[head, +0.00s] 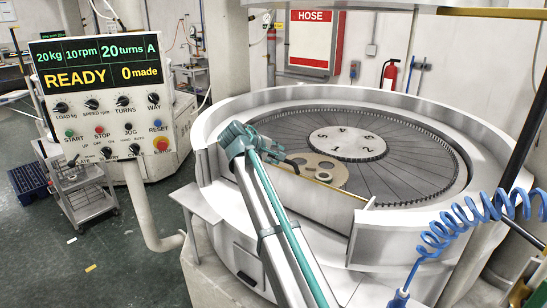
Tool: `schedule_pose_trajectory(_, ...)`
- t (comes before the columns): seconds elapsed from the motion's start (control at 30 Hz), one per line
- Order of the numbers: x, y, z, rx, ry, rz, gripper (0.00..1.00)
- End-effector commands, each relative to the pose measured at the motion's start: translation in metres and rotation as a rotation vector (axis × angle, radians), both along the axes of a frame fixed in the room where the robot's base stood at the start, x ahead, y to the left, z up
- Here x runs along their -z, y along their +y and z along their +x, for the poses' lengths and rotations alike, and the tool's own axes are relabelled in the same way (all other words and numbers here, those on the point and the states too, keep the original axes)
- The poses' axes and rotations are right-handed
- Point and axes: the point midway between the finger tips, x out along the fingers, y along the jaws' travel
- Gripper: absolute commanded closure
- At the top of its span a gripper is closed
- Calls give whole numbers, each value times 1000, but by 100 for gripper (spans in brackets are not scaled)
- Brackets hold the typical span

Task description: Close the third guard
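A large round lapping machine (215,125) with a raised pale rim fills the middle and right. Its dark slotted plate (410,165) surrounds a pale numbered hub (347,142). At the front the rim has a low section with a straight pale panel (300,190). A slanted pale panel (395,238) stands to its right, and a flat pale flap (196,203) sticks out to its left. I cannot tell which part is the third guard. My grey and teal arm rises across the front. My gripper (290,163) seems to be the small dark end near the panel; its fingers are unclear.
A beige disc with holes (318,170) lies on the plate behind the panel. A control panel (105,95) on a post stands left, reading READY, 0 made. A blue coiled hose (470,225) hangs front right. A steel trolley (85,190) stands on the left floor.

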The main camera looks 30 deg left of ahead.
Motion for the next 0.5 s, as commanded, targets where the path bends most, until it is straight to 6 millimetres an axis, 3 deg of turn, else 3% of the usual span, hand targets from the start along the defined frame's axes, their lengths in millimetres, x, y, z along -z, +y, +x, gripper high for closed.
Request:
schedule_pose_trajectory(0.1,-5,-1,6,1,-12,-2,59)
schedule_pose_trajectory(0.5,-1,-1,1,0,-7,-4,59)
